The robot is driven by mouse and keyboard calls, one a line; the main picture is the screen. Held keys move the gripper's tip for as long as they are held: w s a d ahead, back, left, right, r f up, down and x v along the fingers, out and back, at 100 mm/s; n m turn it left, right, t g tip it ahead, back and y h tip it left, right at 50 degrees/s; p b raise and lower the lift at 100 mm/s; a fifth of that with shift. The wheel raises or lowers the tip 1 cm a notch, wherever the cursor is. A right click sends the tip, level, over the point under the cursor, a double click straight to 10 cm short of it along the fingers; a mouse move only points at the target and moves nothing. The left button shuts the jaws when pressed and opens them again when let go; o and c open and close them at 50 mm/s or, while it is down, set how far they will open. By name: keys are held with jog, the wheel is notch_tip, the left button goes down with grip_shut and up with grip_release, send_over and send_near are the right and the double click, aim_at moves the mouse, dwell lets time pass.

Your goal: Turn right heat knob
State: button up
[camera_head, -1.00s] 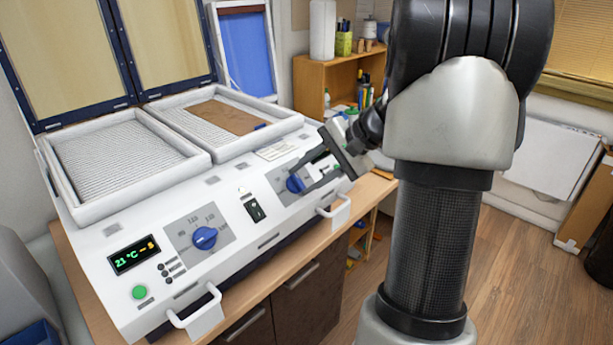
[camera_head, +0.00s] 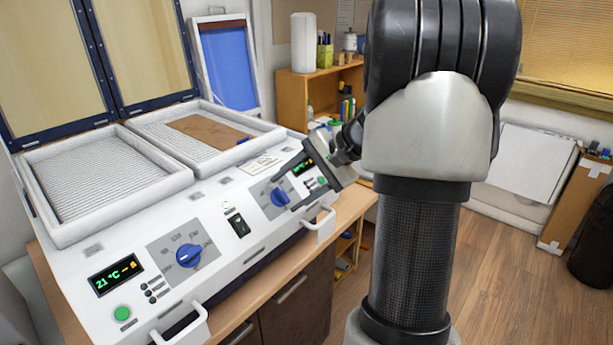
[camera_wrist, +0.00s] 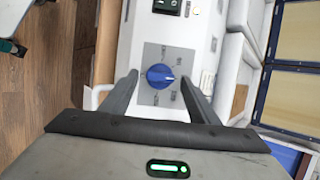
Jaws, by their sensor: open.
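The right heat knob (camera_head: 279,197) is a blue dial on a grey scale plate on the white machine's sloped front panel. It also shows in the wrist view (camera_wrist: 160,76), its white pointer line toward the right. My gripper (camera_head: 297,198) is open at the right end of the panel, close to the knob. In the wrist view my gripper (camera_wrist: 158,82) has one finger on each side of the knob, with a gap to each; I cannot tell how far the tips are above the panel. The left heat knob (camera_head: 189,255) is a similar blue dial.
The machine (camera_head: 140,227) stands on a wooden counter. Black switches (camera_head: 238,225), a left display (camera_head: 116,274) reading 21 °C and a right display (camera_head: 302,167) are on its panel. White handles (camera_head: 319,228) stick out in front. A brown sheet (camera_head: 208,138) lies in the right tray.

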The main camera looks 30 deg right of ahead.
jog(key=v, duration=1.7)
jog(key=shift+s+d, duration=0.1)
